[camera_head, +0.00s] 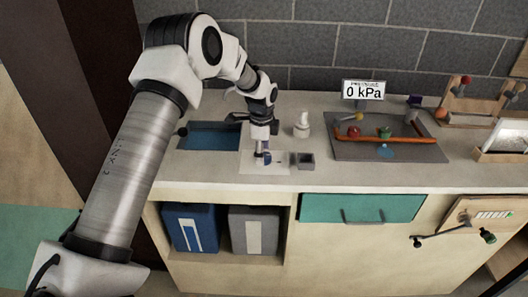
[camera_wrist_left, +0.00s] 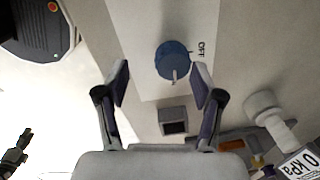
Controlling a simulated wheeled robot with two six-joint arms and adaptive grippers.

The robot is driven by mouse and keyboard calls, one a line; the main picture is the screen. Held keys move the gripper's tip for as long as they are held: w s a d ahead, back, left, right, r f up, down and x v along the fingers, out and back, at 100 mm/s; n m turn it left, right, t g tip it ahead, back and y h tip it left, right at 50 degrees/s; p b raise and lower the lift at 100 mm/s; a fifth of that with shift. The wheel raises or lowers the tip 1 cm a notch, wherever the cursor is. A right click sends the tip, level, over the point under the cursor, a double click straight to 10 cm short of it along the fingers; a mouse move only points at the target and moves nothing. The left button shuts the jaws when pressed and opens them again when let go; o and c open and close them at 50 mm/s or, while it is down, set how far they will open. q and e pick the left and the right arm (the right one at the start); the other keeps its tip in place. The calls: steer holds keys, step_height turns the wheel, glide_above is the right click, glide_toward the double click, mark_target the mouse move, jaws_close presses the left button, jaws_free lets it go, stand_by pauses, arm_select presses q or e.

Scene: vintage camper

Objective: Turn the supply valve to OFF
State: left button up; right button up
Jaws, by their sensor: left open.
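A round blue knob (camera_wrist_left: 172,60) with a pale pin or pointer on it sits on a white plate (camera_head: 252,167) on the counter. My left gripper (camera_head: 263,154) reaches down over the plate. In the left wrist view its two fingers (camera_wrist_left: 160,84) are apart, with nothing between the tips, and the knob lies just beyond them, closer to the right-hand finger. In the head view the gripper hides most of the knob. I cannot tell whether a finger touches it.
A small dark grey box (camera_head: 303,160) stands right of the plate, and a white bottle-like object (camera_head: 302,125) behind it. A blue basin (camera_head: 212,137) lies left. To the right are a grey tray (camera_head: 352,151) with an orange pipe (camera_head: 400,140) and a 0 kPa sign (camera_head: 363,90).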

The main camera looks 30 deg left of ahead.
mark_target(266, 156)
arm_select(q)
steer(key=f, duration=0.1)
steer(key=w+f, duration=0.2)
steer(key=shift+w+f, duration=0.25)
steer(key=shift+f, duration=0.1)
steer(key=shift+s+r, duration=0.4)
steer(key=shift+s, duration=0.05)
steer(key=shift+c, duration=1.3)
steer(key=shift+s+r, duration=0.1)
steer(key=shift+s, duration=0.05)
steer(key=c, duration=0.6)
steer(key=shift+c, duration=1.4)
steer(key=shift+f, duration=0.2)
steer(key=shift+d, duration=0.1)
arm_select(e)
steer(key=shift+w+f, duration=0.1)
steer(key=shift+w, duration=0.55)
